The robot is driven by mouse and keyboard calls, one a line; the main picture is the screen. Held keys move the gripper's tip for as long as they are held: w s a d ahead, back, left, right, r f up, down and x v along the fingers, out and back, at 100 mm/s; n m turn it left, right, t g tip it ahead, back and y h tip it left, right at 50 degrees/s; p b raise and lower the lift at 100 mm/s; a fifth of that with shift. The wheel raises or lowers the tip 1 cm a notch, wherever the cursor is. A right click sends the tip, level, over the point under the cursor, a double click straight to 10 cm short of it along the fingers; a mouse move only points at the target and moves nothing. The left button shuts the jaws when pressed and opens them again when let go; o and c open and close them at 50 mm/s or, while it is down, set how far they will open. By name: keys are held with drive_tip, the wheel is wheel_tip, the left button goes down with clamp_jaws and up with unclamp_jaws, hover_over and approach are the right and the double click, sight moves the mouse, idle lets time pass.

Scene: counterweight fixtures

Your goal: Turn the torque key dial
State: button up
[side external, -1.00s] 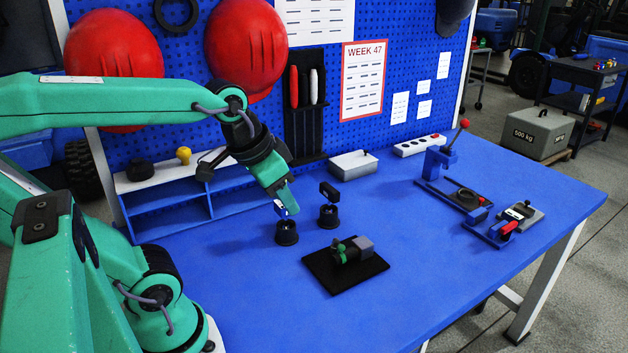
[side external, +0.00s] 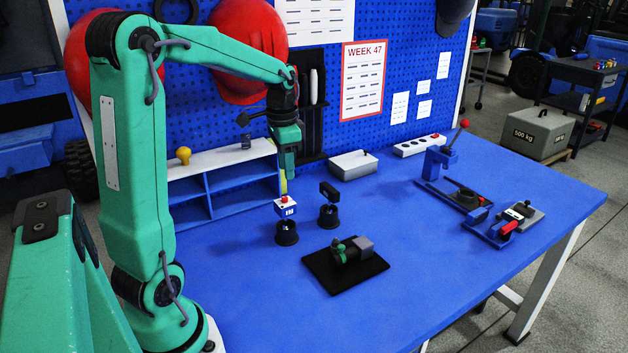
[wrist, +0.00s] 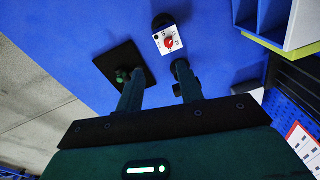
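A small white box with a red dial (side external: 285,202) on top stands on a round black base (side external: 287,233) left of the table's middle. In the wrist view the red dial (wrist: 169,41) shows from above, with dark marks around it on the white face. My gripper (side external: 291,180) points down, above and behind the dial in the side view, and touches nothing. In the wrist view my gripper (wrist: 158,68) has its two fingers apart with nothing between them. The dial lies beyond the fingertips there.
A second black stand (side external: 329,216) with a dark upright block is just right of the dial. A black plate (side external: 317,276) with a green-and-grey fixture lies in front. A shelf (side external: 225,158) and grey box (side external: 353,164) stand behind.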

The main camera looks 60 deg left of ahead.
sight(285, 198)
drive_tip(key=shift+w+a+f, duration=0.1)
drive_tip(key=shift+a+f, duration=0.2)
drive_tip(key=shift+a, duration=0.2)
drive_tip(key=shift+w+a+f, duration=0.1)
drive_tip(key=shift+a+f, duration=0.15)
drive_tip(key=shift+a, duration=0.2)
drive_tip(key=shift+f, duration=3.9)
clamp_jaws()
